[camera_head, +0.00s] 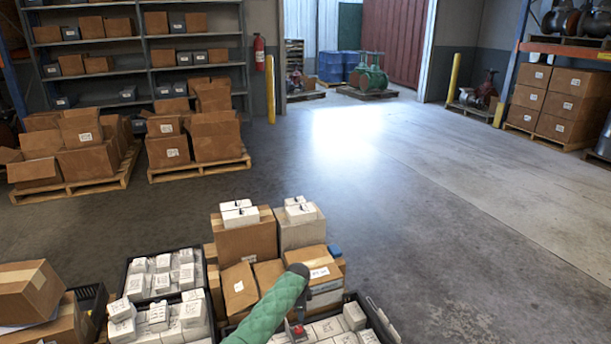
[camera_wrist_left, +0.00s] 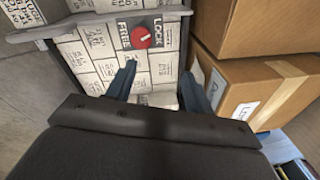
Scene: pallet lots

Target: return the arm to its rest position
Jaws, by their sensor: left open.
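My left gripper (camera_wrist_left: 158,70) shows in the left wrist view with its two dark fingers spread apart and nothing between them. It points toward a crate (camera_wrist_left: 25,36) packed with white labelled boxes (camera_wrist_left: 95,50). A red knob (camera_wrist_left: 141,37) marked FREE and LOCK shows just beyond the fingers. A brown carton (camera_wrist_left: 265,85) stands close to the right finger; I cannot tell whether they touch. A green quilted sleeve (camera_head: 268,312) with a dark rounded end rises from the bottom edge.
Stacked cartons (camera_head: 245,240) stand close in front, with white boxes on top. Black crates (camera_head: 203,270) of white boxes lie beside them, and a brown carton (camera_head: 28,290) is at far left. Open grey floor (camera_head: 440,240) lies right. Loaded pallets (camera_head: 200,168) and shelving (camera_head: 145,50) stand behind.

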